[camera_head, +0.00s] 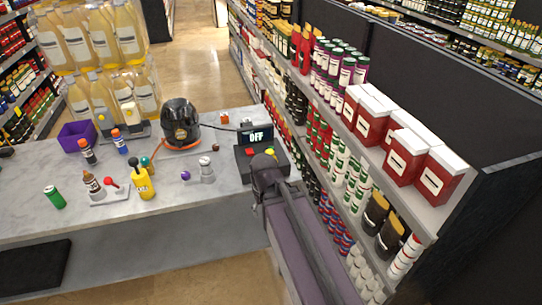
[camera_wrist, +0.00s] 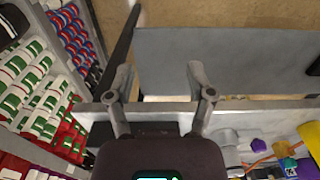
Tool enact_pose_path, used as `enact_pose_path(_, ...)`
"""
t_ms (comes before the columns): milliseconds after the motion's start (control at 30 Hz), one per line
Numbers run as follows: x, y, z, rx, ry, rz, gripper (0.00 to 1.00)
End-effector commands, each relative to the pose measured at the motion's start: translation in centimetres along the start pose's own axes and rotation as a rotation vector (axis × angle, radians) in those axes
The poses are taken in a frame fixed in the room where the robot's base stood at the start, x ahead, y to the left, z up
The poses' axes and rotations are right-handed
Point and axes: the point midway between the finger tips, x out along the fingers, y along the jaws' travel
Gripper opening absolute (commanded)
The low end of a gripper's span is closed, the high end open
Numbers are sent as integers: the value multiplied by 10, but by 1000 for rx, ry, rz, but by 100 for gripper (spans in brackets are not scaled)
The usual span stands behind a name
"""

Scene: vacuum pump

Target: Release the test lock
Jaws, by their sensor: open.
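The vacuum pump (camera_head: 180,122), a black rounded body with an orange base ring, stands on the grey counter in the head view. To its right is a dark control box (camera_head: 245,165) with a display (camera_head: 256,136) reading "OFF" and a red button (camera_head: 250,152). Between them stand a small silver fitting (camera_head: 207,170) and a purple knob (camera_head: 186,175). No part is labelled as the test lock, and I cannot tell which it is. My gripper (camera_wrist: 161,75) is open and empty in the wrist view, its fingers apart near the counter edge. In the head view my arm hides part of the control box.
A yellow bottle (camera_head: 144,184), a red-knobbed lever (camera_head: 111,184), a green can (camera_head: 54,197) and a purple bin (camera_head: 76,135) stand on the counter. A stocked shelf (camera_head: 440,215) is close on the right. The counter's front left is mostly clear.

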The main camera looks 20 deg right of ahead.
Motion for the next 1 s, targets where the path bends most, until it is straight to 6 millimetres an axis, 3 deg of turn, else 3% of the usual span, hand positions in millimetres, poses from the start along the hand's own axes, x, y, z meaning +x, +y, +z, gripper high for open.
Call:
enact_pose_path(33, -1, 0, -1, 4, 0, -1, 40)
enact_pose_path(167, -4, 3, -6, 36, -1, -8, 2)
enact_pose_path(200, -6, 4, -9, 55, -2, -12, 0)
enact_pose_path(567, -39, 34, -56, 414, -25, -83, 0)
enact_pose_path(1000, -91, 99, -127, 1030, -103, -200, 0)
